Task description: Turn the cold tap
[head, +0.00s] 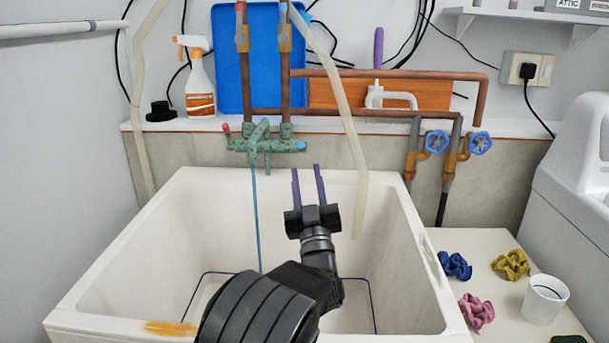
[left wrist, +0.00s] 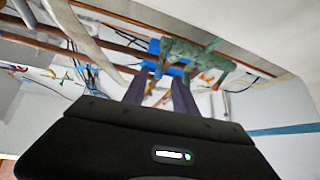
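The green, worn mixer tap (head: 262,143) is on the wall above the back rim of the white sink (head: 190,180). It has a red end at its left and a blue-ended cold tap (head: 301,146) at its right. The mixer tap also shows upside down beyond the fingers in the left wrist view (left wrist: 192,56). My left gripper (head: 307,168) is over the sink, just below and slightly right of the blue end. Its two purple fingers are apart with nothing between them, and I see no clear contact with the tap. My right gripper is out of view.
A pale hose (head: 345,110) hangs into the sink right of my gripper. A thin blue line (head: 257,215) runs down from the spout. Blue wheel valves (head: 437,141) are on pipes at the right. Cloths and a white cup (head: 544,300) are on the right counter.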

